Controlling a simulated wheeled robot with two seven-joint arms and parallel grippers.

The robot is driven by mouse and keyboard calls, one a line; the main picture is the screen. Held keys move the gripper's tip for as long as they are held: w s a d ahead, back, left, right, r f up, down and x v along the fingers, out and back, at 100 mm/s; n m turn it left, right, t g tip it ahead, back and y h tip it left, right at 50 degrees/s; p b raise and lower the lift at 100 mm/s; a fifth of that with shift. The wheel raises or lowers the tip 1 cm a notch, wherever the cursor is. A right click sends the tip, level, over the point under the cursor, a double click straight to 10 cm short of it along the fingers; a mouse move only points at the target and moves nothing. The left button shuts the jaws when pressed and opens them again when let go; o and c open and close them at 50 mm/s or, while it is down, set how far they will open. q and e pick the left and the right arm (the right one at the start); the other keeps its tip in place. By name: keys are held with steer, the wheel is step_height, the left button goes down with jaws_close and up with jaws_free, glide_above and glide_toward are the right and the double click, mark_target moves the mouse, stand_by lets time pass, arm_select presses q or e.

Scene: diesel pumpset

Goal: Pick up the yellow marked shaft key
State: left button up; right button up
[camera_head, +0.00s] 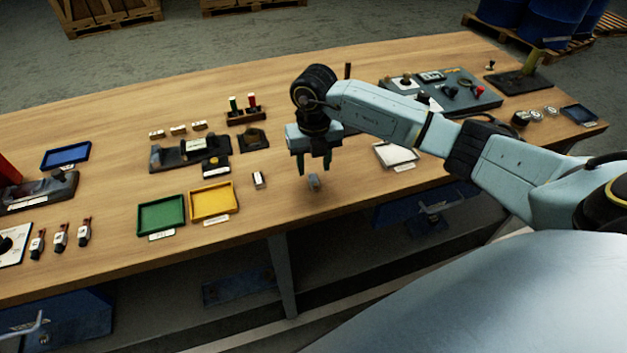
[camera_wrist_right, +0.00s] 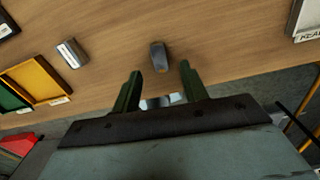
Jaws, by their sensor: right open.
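A small grey block (camera_head: 313,182), which looks like a shaft key, lies on the wooden bench near its front edge. It also shows in the right wrist view (camera_wrist_right: 158,57). I cannot make out a yellow mark on it. My right gripper (camera_head: 313,166) points down just above it, open and empty. In the right wrist view, the block shows beyond the gap between the two green fingers (camera_wrist_right: 159,72), apart from both. A small dark block with a white label (camera_head: 259,180) lies to the left. My left gripper is not in view.
A yellow tray (camera_head: 236,209) and a green tray (camera_head: 184,222) sit to the left. A white tray (camera_head: 414,155) is to the right. A dark fixture (camera_head: 166,165) and a red-and-green pin holder (camera_head: 246,119) stand behind. The bench around the grey block is clear.

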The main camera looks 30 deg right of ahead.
mark_target(314, 180)
step_height(314, 180, down, 4)
steer(key=shift+s+f, duration=0.1)
steer(key=shift+f, duration=0.1)
jaws_close()
